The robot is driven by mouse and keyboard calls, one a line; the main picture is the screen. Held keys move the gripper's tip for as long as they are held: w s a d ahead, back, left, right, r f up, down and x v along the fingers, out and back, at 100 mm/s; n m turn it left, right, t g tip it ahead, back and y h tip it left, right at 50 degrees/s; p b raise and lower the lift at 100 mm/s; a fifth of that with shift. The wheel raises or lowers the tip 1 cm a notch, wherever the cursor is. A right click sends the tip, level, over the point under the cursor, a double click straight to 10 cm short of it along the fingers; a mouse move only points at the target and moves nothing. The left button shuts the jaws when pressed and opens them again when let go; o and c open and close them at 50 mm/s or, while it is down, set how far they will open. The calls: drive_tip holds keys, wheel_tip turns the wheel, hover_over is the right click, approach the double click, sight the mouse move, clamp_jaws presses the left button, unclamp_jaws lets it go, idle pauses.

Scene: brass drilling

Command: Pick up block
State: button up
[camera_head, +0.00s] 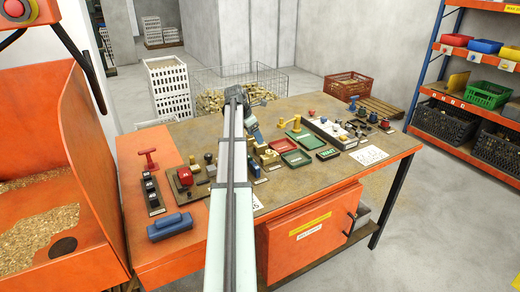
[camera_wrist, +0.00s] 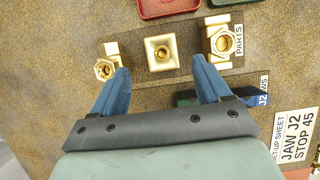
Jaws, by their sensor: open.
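A square brass block (camera_wrist: 161,53) with a recess in its top sits on the brown mat in the wrist view, between two other brass pieces. In the head view the brass pieces (camera_head: 269,158) stand close together beside my arm, and I cannot tell the block apart there. My gripper (camera_wrist: 160,66) is open and empty, with one blue finger to each side of the block in the picture. The gap between fingers and block cannot be judged. In the head view my arm hides part of the bench, and a blue finger shows beyond it (camera_head: 252,127).
A brass elbow fitting (camera_wrist: 106,66) lies by the left fingertip and a larger brass fitting (camera_wrist: 221,42) by the right one. A dark green block (camera_wrist: 185,99) lies partly behind the right finger. Red (camera_head: 280,145) and green (camera_head: 297,158) trays lie nearby.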

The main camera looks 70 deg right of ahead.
sight(260, 148)
drive_tip(key=shift+x, duration=3.35)
drive_tip(key=shift+s+r, duration=0.1)
drive_tip(key=shift+s, duration=0.05)
clamp_jaws()
